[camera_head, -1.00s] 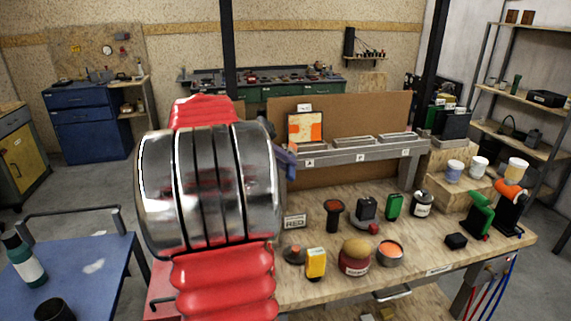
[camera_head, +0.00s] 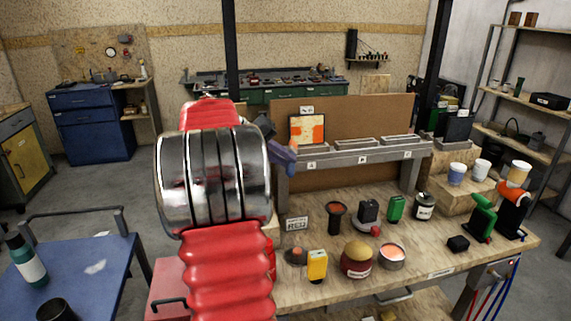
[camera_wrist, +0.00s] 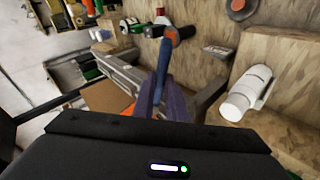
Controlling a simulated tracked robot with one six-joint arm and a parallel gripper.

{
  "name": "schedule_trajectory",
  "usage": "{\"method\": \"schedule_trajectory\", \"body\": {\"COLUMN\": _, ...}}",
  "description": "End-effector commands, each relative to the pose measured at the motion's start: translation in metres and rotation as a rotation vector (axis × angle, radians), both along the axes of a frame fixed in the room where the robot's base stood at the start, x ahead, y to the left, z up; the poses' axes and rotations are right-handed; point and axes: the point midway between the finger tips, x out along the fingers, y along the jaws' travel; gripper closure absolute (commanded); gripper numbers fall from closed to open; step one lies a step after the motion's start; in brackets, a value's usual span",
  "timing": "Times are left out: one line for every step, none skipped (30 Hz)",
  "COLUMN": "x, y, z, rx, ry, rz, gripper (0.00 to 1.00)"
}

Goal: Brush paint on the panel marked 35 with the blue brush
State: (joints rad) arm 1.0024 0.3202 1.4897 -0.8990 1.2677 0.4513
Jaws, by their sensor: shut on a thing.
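A small panel (camera_head: 307,129) with orange paint and pale patches stands upright against the brown backboard, on the grey rack. The small tag above it is too small to read. My gripper (camera_wrist: 168,100), with purple fingers, is shut on a blue brush (camera_wrist: 165,62), whose handle shows beyond the fingers in the wrist view. In the head view my gripper (camera_head: 284,153) is just left of the panel. The brush's bristles are hidden, so I cannot tell whether they touch the panel. A strip of orange shows beside the fingers in the wrist view.
The grey rack (camera_head: 345,157) has several empty trays. White cups (camera_head: 482,169) stand on a wooden step at right.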

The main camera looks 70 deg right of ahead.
Motion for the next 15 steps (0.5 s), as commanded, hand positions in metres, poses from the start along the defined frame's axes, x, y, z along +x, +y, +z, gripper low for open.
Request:
{"method": "schedule_trajectory", "body": {"x": 0.002, "y": -0.0036, "z": -0.0003, "rx": -0.001, "ry": -0.001, "rz": -0.001, "gripper": 1.0}}
{"method": "schedule_trajectory", "body": {"x": 0.003, "y": -0.0052, "z": -0.0006, "rx": -0.001, "ry": -0.001, "rz": -0.001, "gripper": 1.0}}
{"method": "schedule_trajectory", "body": {"x": 0.004, "y": -0.007, "z": -0.0012, "rx": 0.0, "ry": 0.0, "rz": 0.0, "gripper": 1.0}}
{"method": "schedule_trajectory", "body": {"x": 0.0048, "y": -0.0083, "z": -0.0015, "rx": 0.0, "ry": 0.0, "rz": 0.0, "gripper": 1.0}}
{"method": "schedule_trajectory", "body": {"x": 0.0054, "y": -0.0094, "z": -0.0016, "rx": 0.0, "ry": 0.0, "rz": 0.0, "gripper": 1.0}}
{"method": "schedule_trajectory", "body": {"x": 0.006, "y": -0.0105, "z": -0.0015, "rx": -0.001, "ry": -0.001, "rz": 0.0, "gripper": 1.0}}
{"method": "schedule_trajectory", "body": {"x": 0.0065, "y": -0.011, "z": -0.0015, "rx": -0.001, "ry": -0.001, "rz": 0.0, "gripper": 1.0}}
{"method": "schedule_trajectory", "body": {"x": 0.0067, "y": -0.0114, "z": -0.0015, "rx": -0.001, "ry": -0.001, "rz": 0.0, "gripper": 1.0}}
{"method": "schedule_trajectory", "body": {"x": 0.0069, "y": -0.0118, "z": -0.0015, "rx": -0.001, "ry": -0.001, "rz": 0.0, "gripper": 1.0}}
{"method": "schedule_trajectory", "body": {"x": 0.007, "y": -0.0118, "z": -0.0015, "rx": -0.001, "ry": -0.001, "rz": 0.0, "gripper": 1.0}}
{"method": "schedule_trajectory", "body": {"x": 0.007, "y": -0.0119, "z": -0.0015, "rx": -0.001, "ry": 0.0, "rz": 0.001, "gripper": 1.0}}
{"method": "schedule_trajectory", "body": {"x": 0.007, "y": -0.0119, "z": -0.0015, "rx": -0.001, "ry": 0.0, "rz": 0.001, "gripper": 1.0}}
{"method": "schedule_trajectory", "body": {"x": 0.007, "y": -0.0119, "z": -0.0015, "rx": -0.001, "ry": 0.0, "rz": 0.001, "gripper": 1.0}}
{"method": "schedule_trajectory", "body": {"x": 0.007, "y": -0.0118, "z": -0.0015, "rx": -0.001, "ry": 0.0, "rz": 0.001, "gripper": 1.0}}
{"method": "schedule_trajectory", "body": {"x": 0.0071, "y": -0.0118, "z": -0.0015, "rx": -0.001, "ry": 0.0, "rz": 0.001, "gripper": 1.0}}
